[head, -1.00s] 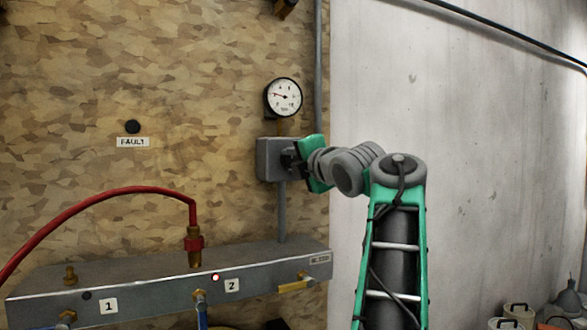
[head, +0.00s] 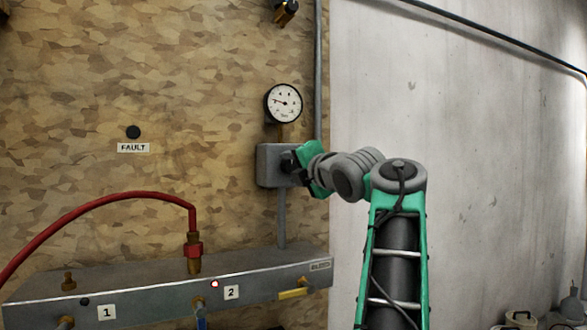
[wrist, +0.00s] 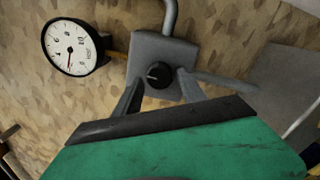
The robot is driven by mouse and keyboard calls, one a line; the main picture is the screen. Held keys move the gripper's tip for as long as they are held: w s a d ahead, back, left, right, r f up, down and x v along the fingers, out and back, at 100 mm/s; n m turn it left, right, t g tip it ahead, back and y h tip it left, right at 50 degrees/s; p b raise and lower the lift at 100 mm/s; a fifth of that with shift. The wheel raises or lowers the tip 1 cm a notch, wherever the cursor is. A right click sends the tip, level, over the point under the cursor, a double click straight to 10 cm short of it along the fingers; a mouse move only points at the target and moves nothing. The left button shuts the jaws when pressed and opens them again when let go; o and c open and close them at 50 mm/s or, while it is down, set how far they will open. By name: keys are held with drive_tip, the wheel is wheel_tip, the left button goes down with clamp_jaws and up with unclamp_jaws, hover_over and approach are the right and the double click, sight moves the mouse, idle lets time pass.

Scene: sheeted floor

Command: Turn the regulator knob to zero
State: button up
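The regulator is a grey box (head: 271,166) on the wall board. In the wrist view its face (wrist: 150,48) carries a round black knob (wrist: 158,75) with a pale mark. My gripper (wrist: 160,84) has its two fingers apart, one on each side of the knob, with gaps visible between them and it. In the head view my gripper (head: 296,161) is at the box's right side and hides the knob. A round white gauge (head: 283,103) sits above the box, its needle pointing left; it also shows in the wrist view (wrist: 70,47).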

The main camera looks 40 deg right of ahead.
drive_tip(key=shift+o, duration=0.4)
drive_tip(key=shift+s, duration=0.1)
drive_tip(key=v, duration=0.7)
drive_tip(key=shift+s, duration=0.25)
drive_tip(key=shift+a, duration=0.15)
